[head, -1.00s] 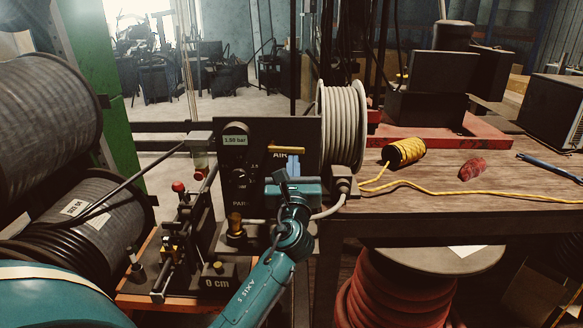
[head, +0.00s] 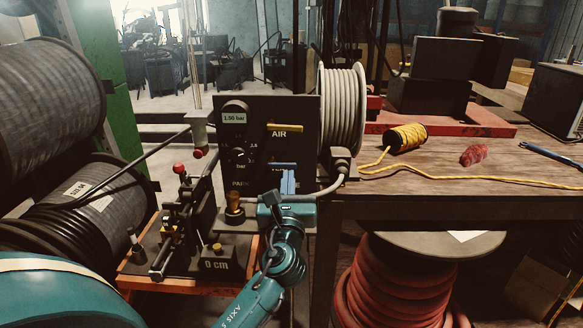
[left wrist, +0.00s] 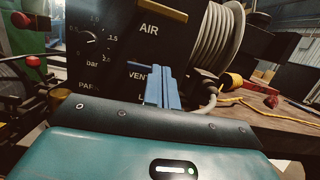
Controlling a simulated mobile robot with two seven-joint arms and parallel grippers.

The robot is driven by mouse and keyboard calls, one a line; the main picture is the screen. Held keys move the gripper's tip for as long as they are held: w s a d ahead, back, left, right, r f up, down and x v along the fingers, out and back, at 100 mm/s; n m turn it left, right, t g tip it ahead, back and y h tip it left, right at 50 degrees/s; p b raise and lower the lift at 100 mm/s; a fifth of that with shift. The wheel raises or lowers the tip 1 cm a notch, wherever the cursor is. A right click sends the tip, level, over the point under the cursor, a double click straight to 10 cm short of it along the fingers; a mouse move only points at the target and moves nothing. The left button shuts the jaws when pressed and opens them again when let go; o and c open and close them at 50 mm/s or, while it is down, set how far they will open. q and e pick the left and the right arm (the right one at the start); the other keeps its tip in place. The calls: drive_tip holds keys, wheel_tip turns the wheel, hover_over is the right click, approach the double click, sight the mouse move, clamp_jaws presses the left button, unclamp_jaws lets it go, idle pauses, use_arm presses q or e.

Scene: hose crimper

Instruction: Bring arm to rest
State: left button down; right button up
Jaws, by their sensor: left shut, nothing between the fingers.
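My left gripper (head: 288,182) is in front of the lower right part of the black control panel (head: 225,128). Its blue fingers are closed together with nothing between them, and they cover part of the lower labels. The teal arm comes up from the bottom edge. The panel carries a gauge (head: 235,117) reading about 1.90 bar, a dial (head: 239,156) and a yellow AIR lever (head: 285,128). My right gripper is not in view.
A crimping fixture (head: 180,225) with a red knob stands left of the panel, beside large black hose reels (head: 95,210). A pale hose coil (head: 342,110) is right of the panel. The wooden table (head: 480,205) holds yellow cord (head: 405,138) and a red bundle (head: 473,154).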

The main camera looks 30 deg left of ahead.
use_arm(q)
drive_tip(key=v, duration=0.3)
drive_tip(key=shift+s+d, duration=0.1)
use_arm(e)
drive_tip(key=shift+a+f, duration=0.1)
use_arm(q)
drive_tip(key=s+d+f+n+g+h+p, duration=0.1)
drive_tip(key=s+d+f+n+h, duration=0.3)
drive_tip(key=f, duration=0.3)
drive_tip(key=s+d+f+n+g+h+p, duration=0.1)
drive_tip(key=d+f+n+g+h+p, duration=0.1)
drive_tip(key=d+f+n+h, duration=0.45)
drive_tip(key=s+d+f+n+g+h+p, duration=0.1)
drive_tip(key=s+d+f+n+g+h, duration=0.1)
drive_tip(key=s+f+n, duration=0.3)
drive_tip(key=s+d+f+n+g+h+p, duration=0.1)
drive_tip(key=s+d+f+n, duration=0.4)
drive_tip(key=s+n, duration=0.5)
drive_tip(key=shift+d+n+g+h+p, duration=0.2)
drive_tip(key=shift+n+g+h+p, duration=0.15)
drive_tip(key=shift+g+h, duration=0.15)
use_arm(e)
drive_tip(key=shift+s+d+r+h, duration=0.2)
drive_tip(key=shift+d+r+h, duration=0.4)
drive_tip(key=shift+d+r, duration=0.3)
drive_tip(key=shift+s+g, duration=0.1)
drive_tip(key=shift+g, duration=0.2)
